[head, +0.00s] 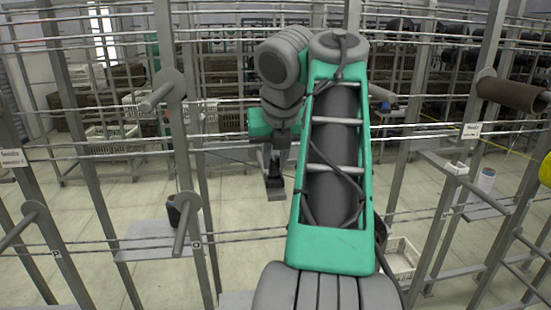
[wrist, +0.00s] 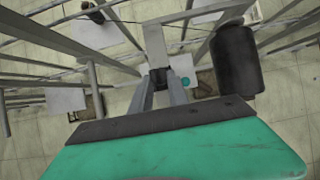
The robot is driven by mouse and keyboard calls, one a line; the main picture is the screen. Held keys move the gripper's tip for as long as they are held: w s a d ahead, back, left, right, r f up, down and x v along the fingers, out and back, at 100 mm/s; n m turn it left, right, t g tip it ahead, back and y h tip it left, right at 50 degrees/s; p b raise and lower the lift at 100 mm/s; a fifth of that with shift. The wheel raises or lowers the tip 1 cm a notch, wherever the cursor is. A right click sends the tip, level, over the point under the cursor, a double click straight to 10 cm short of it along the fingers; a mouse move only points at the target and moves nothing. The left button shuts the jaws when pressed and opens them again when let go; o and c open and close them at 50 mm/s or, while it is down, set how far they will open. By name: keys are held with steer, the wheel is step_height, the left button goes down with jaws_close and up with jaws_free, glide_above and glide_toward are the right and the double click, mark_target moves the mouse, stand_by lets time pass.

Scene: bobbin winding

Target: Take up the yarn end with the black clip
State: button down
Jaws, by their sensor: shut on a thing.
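My gripper (head: 274,185) hangs in front of my arm's wrist, in the middle of the head view, between the rack posts. In the wrist view the two grey fingers of my gripper (wrist: 159,84) come together on a small dark piece, which looks like the black clip (wrist: 158,75). The clip also shows as a small dark block at the fingertips in the head view (head: 274,182). It is held in the air, apart from the shelves. A yarn end cannot be made out clearly at the clip.
A brown bobbin (head: 508,92) sits on a peg at right, with a yellow one (head: 545,170) at the edge. A large dark roll (wrist: 237,60) is right of the fingers. Posts and rails surround me.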

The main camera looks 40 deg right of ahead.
step_height(320, 180, up, 3)
steer(key=shift+f+p, duration=0.1)
steer(key=shift+p, duration=0.75)
steer(key=shift+f, duration=0.1)
